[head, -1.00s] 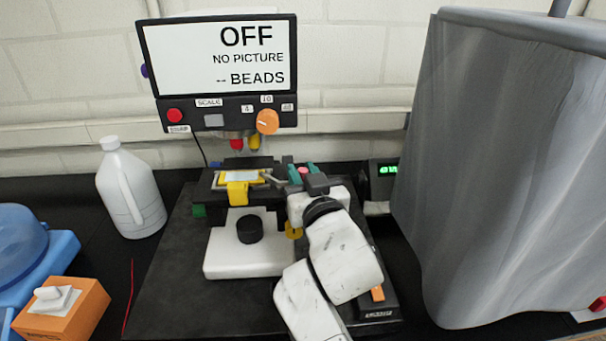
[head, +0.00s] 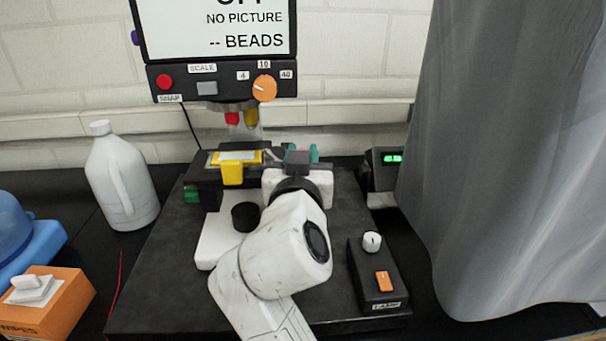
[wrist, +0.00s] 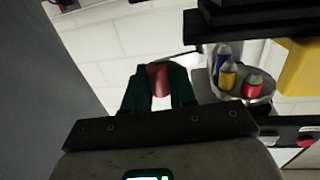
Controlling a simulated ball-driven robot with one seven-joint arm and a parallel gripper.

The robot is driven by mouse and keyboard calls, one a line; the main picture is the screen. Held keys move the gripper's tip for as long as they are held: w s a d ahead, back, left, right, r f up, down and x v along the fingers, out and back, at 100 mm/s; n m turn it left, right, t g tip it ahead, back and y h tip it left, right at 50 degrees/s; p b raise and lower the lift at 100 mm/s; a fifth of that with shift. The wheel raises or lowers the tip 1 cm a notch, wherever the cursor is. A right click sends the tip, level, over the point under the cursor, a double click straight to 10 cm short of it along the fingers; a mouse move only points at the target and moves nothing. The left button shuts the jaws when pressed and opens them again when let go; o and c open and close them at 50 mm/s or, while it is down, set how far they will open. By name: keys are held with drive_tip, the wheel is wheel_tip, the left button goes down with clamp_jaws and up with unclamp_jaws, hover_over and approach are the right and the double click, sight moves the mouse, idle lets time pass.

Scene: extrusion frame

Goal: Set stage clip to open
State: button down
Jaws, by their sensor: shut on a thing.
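The microscope stage (head: 205,170) holds a yellow-edged slide (head: 236,157) with a yellow tab hanging at its front. A thin metal arm, which I take for the stage clip (head: 271,156), reaches right from the slide toward my gripper (head: 301,153). In the wrist view my gripper (wrist: 158,80) has its green fingers closed on a red knob (wrist: 157,78). A thin rod runs from near that knob toward the stage.
Red and yellow objectives (head: 241,118) hang above the stage under the screen unit (head: 222,85). A lamp box (head: 378,275) stands at the right front, a grey cover (head: 500,170) beyond it. A white jug (head: 122,180) and orange wipes box (head: 48,303) stand left.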

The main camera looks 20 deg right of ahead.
drive_tip(key=m+g+h+b, duration=0.1)
drive_tip(key=a+m+g+h+b, duration=0.1)
drive_tip(key=h+b, duration=0.1)
drive_tip(key=s+m+g+h+b, duration=0.1)
drive_tip(key=h, duration=0.1)
drive_tip(key=shift+a+f+m, duration=0.15)
drive_tip(key=shift+f+m, duration=0.1)
drive_tip(key=shift+m, duration=0.05)
drive_tip(key=shift+s+a+r+m+g+h+b, duration=0.1)
drive_tip(key=shift+a+m+g+h+b, duration=0.1)
drive_tip(key=shift+m+g+h+b, duration=0.7)
drive_tip(key=shift+s+a+r+m+g+h+b, duration=0.1)
drive_tip(key=shift+a+m+g+h+b, duration=0.3)
drive_tip(key=shift+g, duration=0.75)
drive_tip(key=shift+s+a+m+g+h+b, duration=0.1)
drive_tip(key=shift+m+g+h+b, duration=0.55)
drive_tip(key=shift+m+g, duration=0.35)
drive_tip(key=c, duration=1.1)
unclamp_jaws()
drive_tip(key=shift+a, duration=0.1)
drive_tip(key=b+v, duration=0.1)
drive_tip(key=v, duration=0.9)
drive_tip(key=shift+s+a+r, duration=0.1)
drive_tip(key=shift+a, duration=0.2)
